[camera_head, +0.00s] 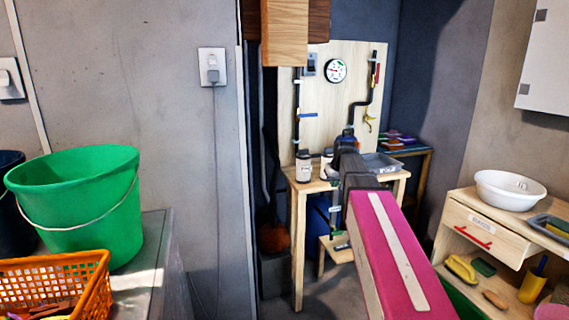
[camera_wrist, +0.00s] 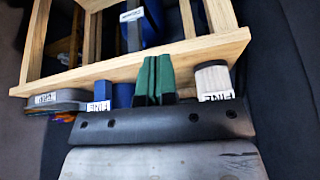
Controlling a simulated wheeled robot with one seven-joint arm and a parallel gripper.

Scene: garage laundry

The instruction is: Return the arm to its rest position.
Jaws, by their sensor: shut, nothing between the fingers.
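My arm reaches forward in the head view, its pink link (camera_head: 392,250) rising from the lower right to a dark wrist (camera_head: 352,172) in front of a small wooden workbench (camera_head: 299,235). My gripper (camera_wrist: 155,62) shows in the wrist view as two dark green fingers pressed side by side, shut and empty. They lie over the edge of the wooden bench (camera_wrist: 140,68). In the head view the fingers cannot be made out clearly beyond the wrist.
White jars (camera_head: 304,167) and a grey tray (camera_head: 380,163) are on the bench near my wrist. A shelf unit (camera_head: 480,232) with a white basin (camera_head: 509,188) stands right. A green bucket (camera_head: 85,205) and orange basket (camera_head: 60,275) stand left. Some floor shows between.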

